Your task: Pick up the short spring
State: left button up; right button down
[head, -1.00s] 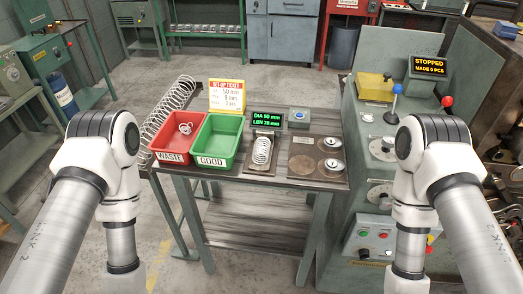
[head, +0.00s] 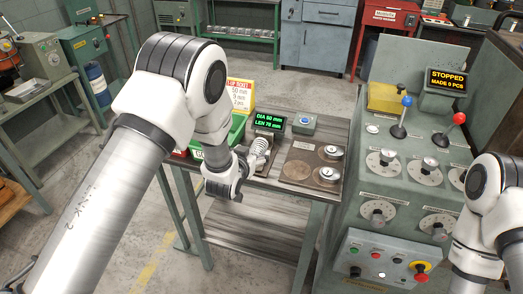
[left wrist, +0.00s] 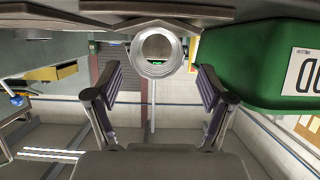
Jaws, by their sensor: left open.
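The short spring (head: 261,146) lies on the small measuring plate in front of the green-lit display, which reads DIA 50 mm, LEN 78 mm. My left gripper (head: 246,166) is low over the bench at the near side of the spring; my arm and hand hide part of this area. In the left wrist view the spring shows end-on as a grey ring (left wrist: 155,71), beyond and between the spread fingers of my left gripper (left wrist: 155,85). The fingers are open with nothing between them. My right gripper is out of view.
The green GOOD bin (head: 238,131) is just left of the spring, mostly behind my left arm; it also shows close in the left wrist view (left wrist: 240,55). A plate with round metal pieces (head: 312,166) lies right. The coiler (head: 400,205) is further right.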

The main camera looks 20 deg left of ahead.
aim_at(258, 149)
pick_arm(q)
jog(key=x, duration=0.1)
jog(key=p+x, duration=0.1)
jog(key=x, duration=0.2)
jog(key=shift+w+d+f+p, duration=0.1)
jog(key=shift+w+d+p, duration=0.05)
jog(key=shift+d+p, duration=0.2)
jog(key=shift+w+f, duration=0.15)
jog(key=shift+a, duration=0.25)
jog(key=shift+c, duration=0.4)
jog(key=shift+d, duration=0.15)
jog(key=c, duration=1.3)
jog(key=shift+o, duration=0.2)
